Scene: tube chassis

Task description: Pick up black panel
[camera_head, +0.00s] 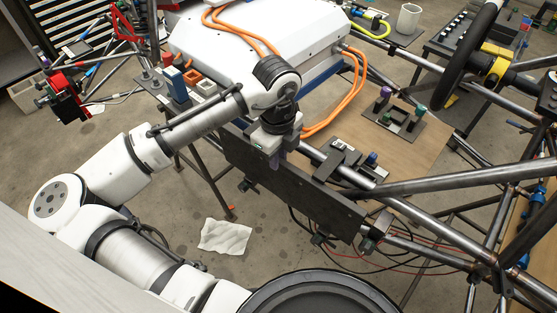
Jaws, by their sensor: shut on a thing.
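The black panel (290,186) is a long, dark, flat plate. It stands on edge along the near side of the tube chassis (430,182), slanting down to the right. My gripper (279,158) points down at the panel's upper edge, left of its middle, and is shut on it. The fingers are small in this view and their tips are partly hidden. Small clamp-like brackets show near the panel's lower edge, and I cannot tell whether they touch it.
A white box (255,45) with orange cables sits behind my gripper. A wooden board (425,150) with small fixtures lies inside the frame. A tyre (320,295) is at the front. A crumpled white sheet (225,236) lies on the open floor. Cables hang below the panel.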

